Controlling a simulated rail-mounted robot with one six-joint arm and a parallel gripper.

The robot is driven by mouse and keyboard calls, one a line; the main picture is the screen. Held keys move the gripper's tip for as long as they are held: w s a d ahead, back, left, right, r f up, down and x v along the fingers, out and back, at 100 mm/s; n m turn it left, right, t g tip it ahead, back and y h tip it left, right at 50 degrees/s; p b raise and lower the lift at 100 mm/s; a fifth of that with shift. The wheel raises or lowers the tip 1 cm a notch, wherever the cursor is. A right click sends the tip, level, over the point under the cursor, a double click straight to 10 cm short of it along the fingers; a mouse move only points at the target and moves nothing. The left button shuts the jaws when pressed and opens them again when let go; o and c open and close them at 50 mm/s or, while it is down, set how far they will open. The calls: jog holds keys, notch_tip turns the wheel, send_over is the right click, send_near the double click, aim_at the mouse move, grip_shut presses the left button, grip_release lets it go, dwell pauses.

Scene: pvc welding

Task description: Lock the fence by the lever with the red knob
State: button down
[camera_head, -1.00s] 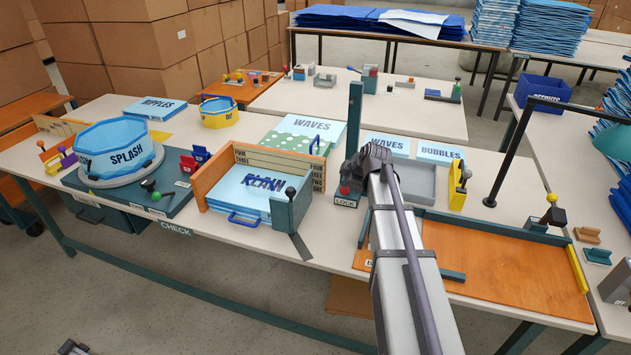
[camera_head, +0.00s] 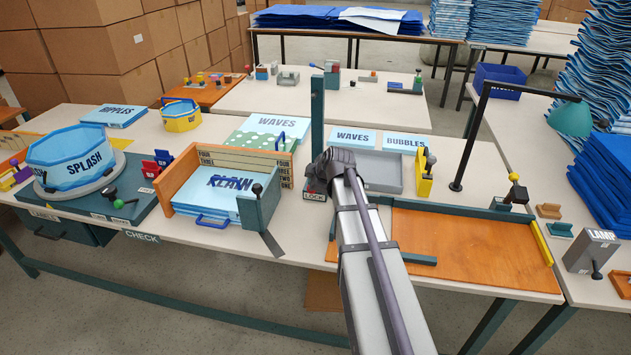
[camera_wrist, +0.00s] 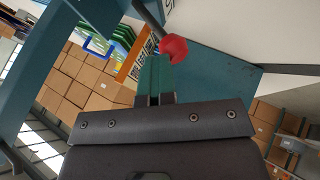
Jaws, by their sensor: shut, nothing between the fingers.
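The red knob (camera_wrist: 173,48) shows large in the wrist view, on a dark rod running to the upper left. It lies just beyond and slightly right of the fingertips; I cannot tell whether they touch. In the head view the knob (camera_head: 311,188) is a small red spot above the LOCK label (camera_head: 314,197), partly hidden by my arm's end. My gripper (camera_wrist: 155,62) is shut and empty, its teal fingers together. A tall teal post (camera_head: 317,105) stands behind the knob. Teal bars (camera_head: 450,208) edge the orange board; I cannot tell which part is the fence.
Left of the lock stands the wooden rack (camera_head: 180,180) with blue sheets and a teal end block (camera_head: 260,208). A grey tray (camera_head: 383,168) and a yellow bracket (camera_head: 425,175) are to the right. The orange board (camera_head: 470,250) is mostly bare.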

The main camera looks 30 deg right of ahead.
jog(key=w+r+p+v, duration=0.1)
jog(key=p+v, duration=1)
jog(key=v, duration=0.1)
jog(key=shift+d+r, duration=0.35)
jog(key=shift+d, duration=0.05)
jog(key=shift+w, duration=0.15)
